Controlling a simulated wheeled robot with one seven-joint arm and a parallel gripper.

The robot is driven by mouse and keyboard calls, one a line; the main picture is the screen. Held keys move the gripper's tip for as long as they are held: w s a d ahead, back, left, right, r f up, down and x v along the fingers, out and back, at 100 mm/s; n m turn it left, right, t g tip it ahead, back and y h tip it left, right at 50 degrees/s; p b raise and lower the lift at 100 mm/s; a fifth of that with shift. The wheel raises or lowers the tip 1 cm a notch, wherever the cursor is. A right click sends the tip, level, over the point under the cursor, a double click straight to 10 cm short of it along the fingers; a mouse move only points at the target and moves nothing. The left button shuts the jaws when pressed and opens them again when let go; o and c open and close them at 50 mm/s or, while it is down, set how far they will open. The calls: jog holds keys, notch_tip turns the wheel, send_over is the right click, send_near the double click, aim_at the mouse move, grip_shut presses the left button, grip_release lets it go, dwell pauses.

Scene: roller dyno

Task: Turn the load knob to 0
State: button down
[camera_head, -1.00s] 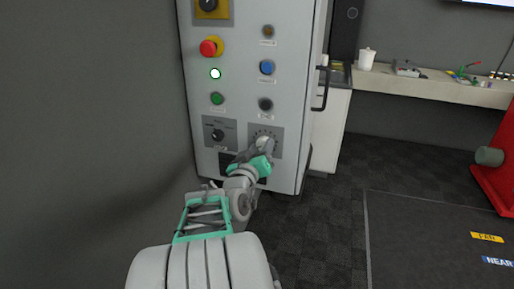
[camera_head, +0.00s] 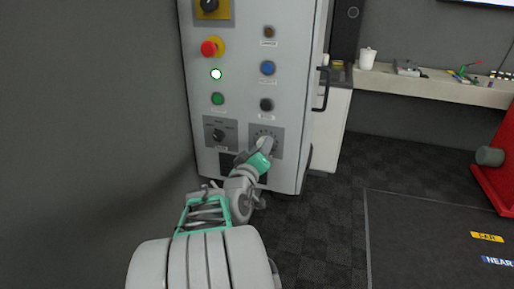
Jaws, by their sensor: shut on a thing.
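The load knob sits at the centre of a grey dial plate (camera_head: 275,133) low on the right of the control cabinet's front. Dial marks show around its upper side. My gripper (camera_head: 263,145) is at this plate and shut on the load knob, coming from below. The gripper hides most of the knob, so its pointer and setting cannot be read.
The cabinet (camera_head: 240,100) also carries a second rotary switch (camera_head: 218,135), a red emergency button (camera_head: 209,48), a lit white lamp (camera_head: 216,74), a green button (camera_head: 218,99) and a blue button (camera_head: 267,68). A door handle (camera_head: 321,89) sticks out at right. Open floor lies to the right.

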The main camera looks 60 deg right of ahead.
jog(key=c, duration=1.2)
grip_release()
jog(key=shift+w+r, duration=0.15)
jog(key=shift+r, duration=0.05)
jog(key=shift+c, duration=0.2)
jog(key=shift+o, duration=0.7)
jog(key=shift+w, duration=0.1)
jog(key=shift+o, duration=1.2)
jog(key=shift+f, duration=0.15)
jog(key=shift+s, duration=0.2)
jog(key=a+b, duration=0.1)
jog(key=a, duration=0.7)
jog(key=shift+s+b, duration=0.3)
jog(key=shift+s, duration=0.15)
